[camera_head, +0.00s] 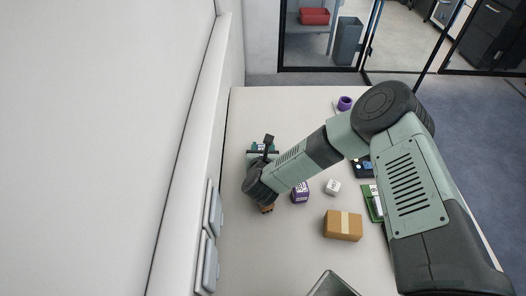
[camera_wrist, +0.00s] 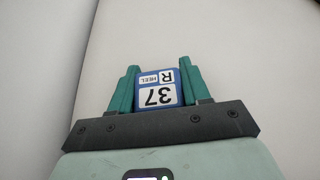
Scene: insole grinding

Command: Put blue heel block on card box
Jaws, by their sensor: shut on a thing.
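The blue heel block (camera_wrist: 157,88) sits between the green fingers of my gripper (camera_wrist: 159,66) in the wrist view. Its white labels read "37", "R" and "HEEL", upside down in the picture. My gripper is shut on it. In the head view, my gripper (camera_head: 259,148) is over the left side of the table, near the wall; I cannot make out the block there. The card box (camera_head: 343,225), brown with a paler tape strip, stands on the table to the right of and nearer than my gripper, well apart from it.
A purple block (camera_head: 300,192) and a white cube (camera_head: 333,186) stand between my gripper and the box. A small orange-brown thing (camera_head: 267,208) shows below my wrist. A green board (camera_head: 373,203) lies right of the box, a metal tray (camera_head: 332,285) in front. The table's back is mostly clear.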

